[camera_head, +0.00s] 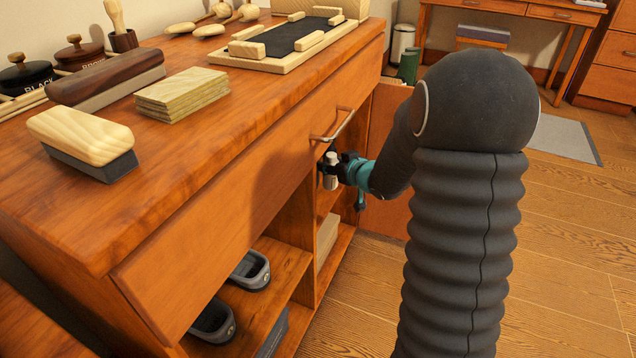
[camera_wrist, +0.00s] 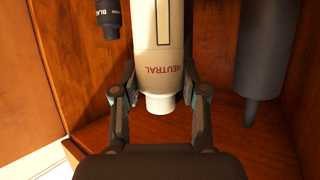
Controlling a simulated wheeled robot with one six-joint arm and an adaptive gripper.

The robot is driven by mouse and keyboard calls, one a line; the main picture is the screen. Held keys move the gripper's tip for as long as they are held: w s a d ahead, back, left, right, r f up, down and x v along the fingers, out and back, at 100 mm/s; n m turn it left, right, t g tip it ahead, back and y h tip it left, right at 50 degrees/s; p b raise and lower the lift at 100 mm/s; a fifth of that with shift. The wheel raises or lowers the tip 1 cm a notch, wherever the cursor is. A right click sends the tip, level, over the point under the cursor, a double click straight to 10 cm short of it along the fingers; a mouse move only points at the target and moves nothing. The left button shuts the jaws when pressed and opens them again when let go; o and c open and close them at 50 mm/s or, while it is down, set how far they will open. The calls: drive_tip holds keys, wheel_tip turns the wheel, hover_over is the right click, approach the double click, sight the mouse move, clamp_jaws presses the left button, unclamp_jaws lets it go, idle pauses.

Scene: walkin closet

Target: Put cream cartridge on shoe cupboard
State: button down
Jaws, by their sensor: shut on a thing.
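A white cartridge (camera_wrist: 168,50) marked NEUTRAL is between the fingers of my gripper (camera_wrist: 160,98) in the wrist view. My gripper is shut on it, one finger on each side. In the head view the gripper (camera_head: 337,170) is at the open compartment under the drawer handle, and the pale cartridge (camera_head: 331,158) shows small there. The wooden shoe cupboard (camera_head: 215,140) fills the left of the head view. Its lower shelves hold dark shoes (camera_head: 252,270). Whether the cartridge touches the compartment floor I cannot tell.
A dark cartridge (camera_wrist: 108,18) with a partly readable label and a grey cylinder (camera_wrist: 266,50) flank the held one. The cupboard top carries brushes (camera_head: 85,140), a wooden block stack (camera_head: 182,92), jars (camera_head: 25,75) and a framed tray (camera_head: 290,42). An open door (camera_head: 385,135) stands behind my gripper.

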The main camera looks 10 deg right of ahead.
drive_tip(key=shift+w+a+f+b, duration=0.35)
drive_tip(key=shift+a+f, duration=0.15)
drive_tip(key=shift+f, duration=0.6)
drive_tip(key=shift+w+a+f+b, duration=0.35)
drive_tip(key=shift+a+f, duration=0.1)
drive_tip(key=shift+f, duration=0.6)
drive_tip(key=shift+w+a+f+b, duration=0.3)
drive_tip(key=shift+a+f, duration=0.2)
drive_tip(key=shift+f, duration=0.6)
drive_tip(key=shift+w+a+f, duration=0.15)
drive_tip(key=shift+f, duration=0.05)
drive_tip(key=shift+f, duration=0.15)
drive_tip(key=c, duration=0.6)
unclamp_jaws()
